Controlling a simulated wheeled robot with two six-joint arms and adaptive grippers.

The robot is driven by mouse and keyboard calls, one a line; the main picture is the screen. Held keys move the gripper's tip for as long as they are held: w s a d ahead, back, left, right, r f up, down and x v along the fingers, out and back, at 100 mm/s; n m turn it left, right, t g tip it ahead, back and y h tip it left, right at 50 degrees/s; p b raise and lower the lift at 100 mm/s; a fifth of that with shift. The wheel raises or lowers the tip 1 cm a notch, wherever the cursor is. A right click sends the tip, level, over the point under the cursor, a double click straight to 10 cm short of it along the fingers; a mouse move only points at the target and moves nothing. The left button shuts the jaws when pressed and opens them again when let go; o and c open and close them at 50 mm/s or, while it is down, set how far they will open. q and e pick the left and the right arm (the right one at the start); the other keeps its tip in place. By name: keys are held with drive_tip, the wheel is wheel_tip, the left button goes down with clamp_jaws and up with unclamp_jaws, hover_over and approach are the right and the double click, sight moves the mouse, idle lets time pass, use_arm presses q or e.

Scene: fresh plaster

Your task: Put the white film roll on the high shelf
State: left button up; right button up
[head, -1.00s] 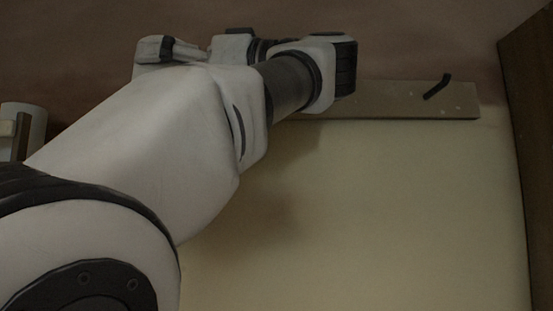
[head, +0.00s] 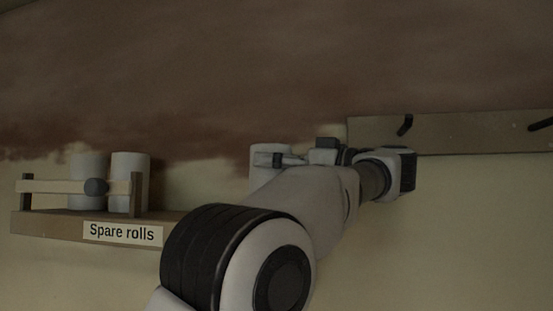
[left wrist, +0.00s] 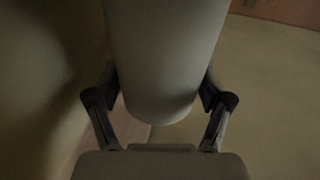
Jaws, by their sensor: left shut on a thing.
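A white film roll (left wrist: 165,50) stands between the two dark fingers of my left gripper (left wrist: 160,92) in the left wrist view, and the gripper is shut on it. In the head view the held roll (head: 265,163) shows in part behind my left gripper (head: 281,159), to the right of and apart from the rolls on the shelf. The wooden shelf (head: 50,225) at the left carries a "Spare rolls" label (head: 122,233). My right gripper is not in view.
Two white rolls (head: 130,170) stand on the shelf behind a pale front bar (head: 60,187) with a dark round knob (head: 96,187). A board (head: 450,135) with dark hooks (head: 405,125) runs along the wall at the right. The wall has a brown upper part.

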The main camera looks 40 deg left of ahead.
use_arm(q)
drive_tip(key=shift+w+a+f, duration=0.35)
drive_tip(key=shift+w+f, duration=0.05)
drive_tip(key=shift+w, duration=0.25)
drive_tip(key=o, duration=1.4)
drive_tip(key=shift+s, duration=0.1)
drive_tip(key=shift+s+d+r, duration=0.2)
drive_tip(key=shift+s+d, duration=0.1)
drive_tip(key=shift+s, duration=0.1)
drive_tip(key=shift+w+d+f, duration=0.15)
drive_tip(key=shift+w, duration=0.15)
drive_tip(key=v, duration=1.1)
drive_tip(key=shift+d, duration=0.1)
